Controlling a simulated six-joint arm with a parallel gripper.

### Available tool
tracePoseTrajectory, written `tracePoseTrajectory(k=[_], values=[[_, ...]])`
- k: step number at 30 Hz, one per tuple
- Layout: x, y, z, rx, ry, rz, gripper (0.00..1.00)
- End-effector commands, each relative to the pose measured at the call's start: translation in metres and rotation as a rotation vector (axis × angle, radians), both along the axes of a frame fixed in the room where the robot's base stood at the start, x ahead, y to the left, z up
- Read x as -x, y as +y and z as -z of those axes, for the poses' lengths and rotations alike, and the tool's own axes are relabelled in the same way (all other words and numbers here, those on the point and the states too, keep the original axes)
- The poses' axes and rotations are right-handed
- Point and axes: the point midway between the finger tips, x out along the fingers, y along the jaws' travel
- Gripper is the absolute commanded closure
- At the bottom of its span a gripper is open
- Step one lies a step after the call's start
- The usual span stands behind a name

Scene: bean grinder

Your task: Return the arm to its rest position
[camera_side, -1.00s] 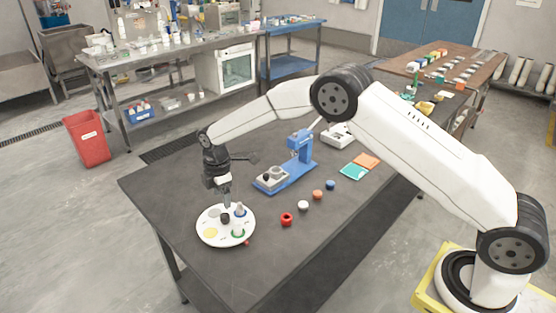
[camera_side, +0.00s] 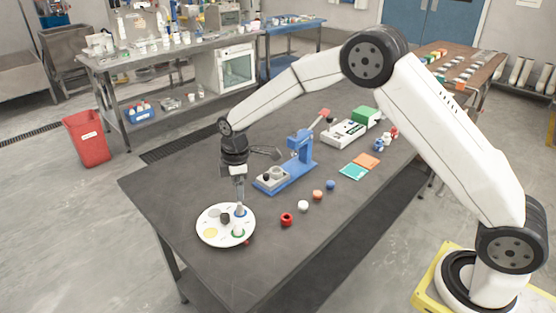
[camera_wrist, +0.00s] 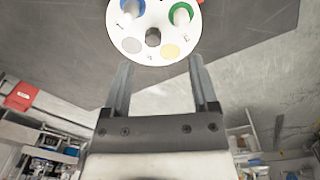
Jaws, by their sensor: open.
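My gripper (camera_side: 239,199) hangs above the back edge of a round white plate on the dark table in the side view. It is open and empty; the two fingers stand apart in the wrist view (camera_wrist: 160,75). The white plate (camera_side: 212,236) carries coloured spots and small upright pieces. A dark piece (camera_wrist: 153,37) stands on the plate, between and beyond the fingertips in the wrist view. Pale pieces stand on the blue and green spots (camera_wrist: 181,14). In the side view the fingertips overlap the piece on the blue spot; I cannot tell how large the gap is.
A blue grinder-like stand (camera_side: 300,150) is right of my gripper. Small red, white, orange and blue round pieces (camera_side: 303,206) lie in a row on the table (camera_side: 300,255). Teal and orange squares (camera_side: 354,172) and a white device (camera_side: 345,132) lie farther right.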

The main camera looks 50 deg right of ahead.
Motion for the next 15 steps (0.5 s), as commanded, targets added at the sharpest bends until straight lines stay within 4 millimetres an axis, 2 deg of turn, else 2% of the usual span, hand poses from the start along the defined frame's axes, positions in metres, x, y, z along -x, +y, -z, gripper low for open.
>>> tracePoseTrajectory(k=[6, 15], values=[[0.038, -0.019, -0.022, -0.016, -0.034, 0.209, 0.24], [0.100, -0.042, -0.041, -0.048, -0.080, 0.495, 0.24]])
